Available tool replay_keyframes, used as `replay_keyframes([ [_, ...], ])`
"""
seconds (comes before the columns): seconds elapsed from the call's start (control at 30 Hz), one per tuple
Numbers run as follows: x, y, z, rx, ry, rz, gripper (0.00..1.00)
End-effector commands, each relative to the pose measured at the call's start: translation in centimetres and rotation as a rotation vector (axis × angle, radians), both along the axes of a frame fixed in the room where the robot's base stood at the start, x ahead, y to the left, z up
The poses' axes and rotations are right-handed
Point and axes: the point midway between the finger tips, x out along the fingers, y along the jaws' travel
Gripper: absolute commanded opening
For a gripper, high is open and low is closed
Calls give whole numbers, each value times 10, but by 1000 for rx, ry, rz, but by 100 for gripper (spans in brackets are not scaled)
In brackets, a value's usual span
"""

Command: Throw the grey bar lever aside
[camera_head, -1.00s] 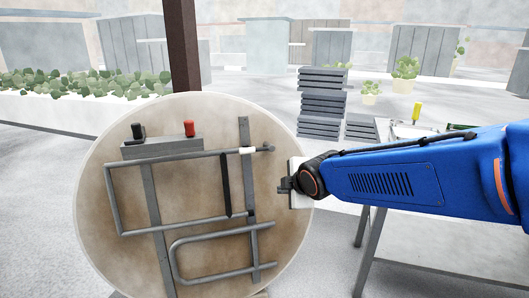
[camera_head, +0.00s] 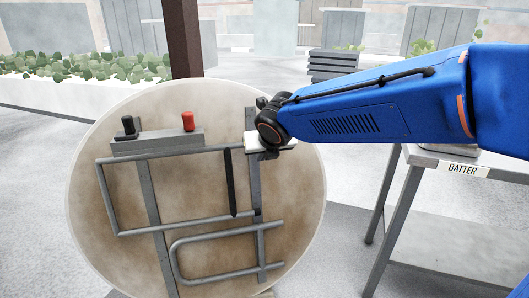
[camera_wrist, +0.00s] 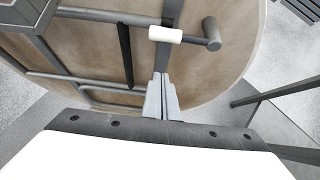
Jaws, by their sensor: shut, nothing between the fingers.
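A round tan disc (camera_head: 85,200) carries grey bar work. A grey bar (camera_head: 180,153) runs across its upper part and bends down at the left. In the wrist view the bar's right end carries a white sleeve (camera_wrist: 165,34) and a short grey cross-piece (camera_wrist: 211,34). My gripper (camera_wrist: 163,80) is shut and empty. Its fingertips appear just below the sleeve, in line with a grey upright strap (camera_wrist: 170,10); I cannot tell if they touch. In the head view my wrist hides the bar's right end.
A lower grey bar loop (camera_head: 215,235) and a dark pointed rod (camera_head: 232,185) are on the disc. A box with a black knob and a red knob (camera_head: 188,121) sits upper left. A table labelled BATTER (camera_head: 462,168) stands right. Dark slabs (camera_head: 333,65) are stacked behind.

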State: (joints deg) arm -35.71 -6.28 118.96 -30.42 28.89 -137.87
Motion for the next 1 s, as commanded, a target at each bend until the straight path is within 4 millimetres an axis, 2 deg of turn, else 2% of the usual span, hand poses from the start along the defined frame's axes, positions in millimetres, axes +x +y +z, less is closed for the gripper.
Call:
replay_keyframes([
  [0.6, 63, 16, -70, 2, 5, -3, 0],
  [0.8, 73, 19, -44, 5, 0, -5, 0],
  [1.0, 79, 20, -33, 3, 1, -4, 0],
])
